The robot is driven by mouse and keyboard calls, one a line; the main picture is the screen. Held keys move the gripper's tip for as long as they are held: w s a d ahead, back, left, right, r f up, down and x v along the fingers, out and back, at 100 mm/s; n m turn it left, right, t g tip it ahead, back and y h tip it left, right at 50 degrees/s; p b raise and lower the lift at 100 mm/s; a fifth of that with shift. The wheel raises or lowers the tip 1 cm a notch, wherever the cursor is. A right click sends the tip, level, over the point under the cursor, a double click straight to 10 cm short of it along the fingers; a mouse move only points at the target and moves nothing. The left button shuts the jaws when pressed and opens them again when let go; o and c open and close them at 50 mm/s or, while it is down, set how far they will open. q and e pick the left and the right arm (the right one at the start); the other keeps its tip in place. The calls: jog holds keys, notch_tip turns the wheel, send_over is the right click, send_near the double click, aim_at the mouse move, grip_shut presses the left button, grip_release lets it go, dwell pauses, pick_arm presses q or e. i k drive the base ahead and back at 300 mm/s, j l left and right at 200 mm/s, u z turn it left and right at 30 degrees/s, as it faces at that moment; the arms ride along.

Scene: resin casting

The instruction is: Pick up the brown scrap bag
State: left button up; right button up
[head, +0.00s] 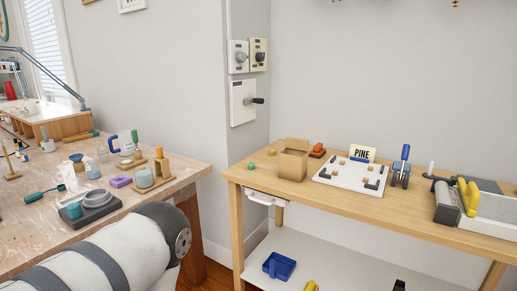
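A brown, box-shaped bag (292,163) with an open top stands upright on the wooden table at the right, near its left end. It looks like the brown scrap bag. Its inside is mostly hidden from this angle. A white arm link of mine with dark bands comes in at the lower left, over the edge of the left workbench. No gripper shows in the head view, and nothing touches the bag.
The cluttered workbench (30,225) stands left. A shelf below holds a blue tray (279,266).

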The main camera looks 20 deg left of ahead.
aim_at(293, 159)
jog(key=i+j+u, duration=0.1)
jog(key=i+u, duration=0.2)
jog(key=i, duration=0.2)
jog(key=i+u, duration=0.35)
jog(key=i, duration=0.2)
jog(key=i+j+z, duration=0.15)
jog(key=i+z, duration=0.15)
jog(key=z, duration=0.15)
jog(key=i+j+z, duration=0.25)
jog(key=z, duration=0.2)
jog(key=i+j+z, duration=0.2)
jog(key=j+z, duration=0.5)
jog(key=z, duration=0.15)
jog(key=i+u, duration=0.1)
jog(key=i, duration=0.05)
